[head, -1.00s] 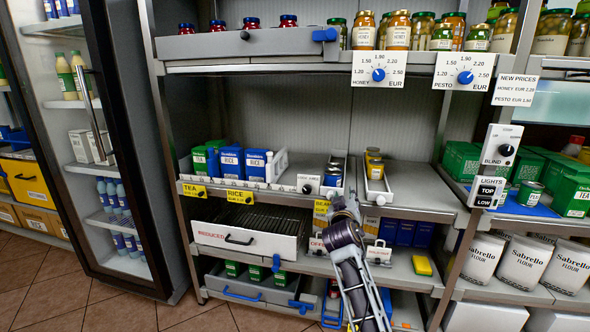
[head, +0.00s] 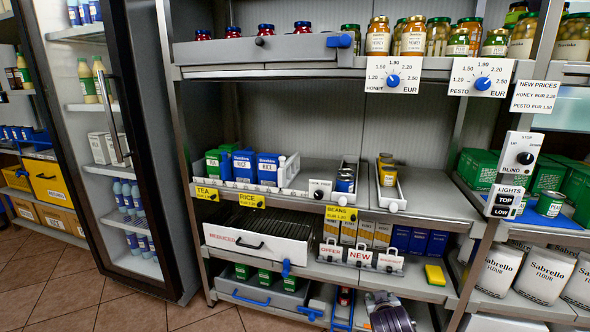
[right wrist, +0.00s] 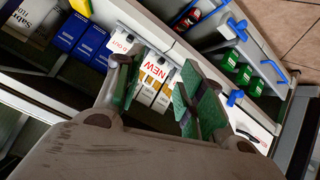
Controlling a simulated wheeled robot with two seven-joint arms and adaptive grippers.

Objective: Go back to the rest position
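My right gripper (right wrist: 158,98) shows in the right wrist view with its two green-padded fingers spread apart. Nothing sits between them. Beyond and below the fingers, apart from them as far as I can see, are the white NEW sign (right wrist: 157,70) and the small cartons (right wrist: 147,92) behind it. My left gripper is not in view.
The shelf rack (head: 425,190) stands in front, with a white drawer (head: 225,240), OFFER and NEW signs (head: 360,256) and a yellow block (head: 434,274). A glass-door fridge (head: 160,200) is at left. Flour tins (head: 502,268) stand at right. Tiled floor (head: 110,305) is clear at lower left.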

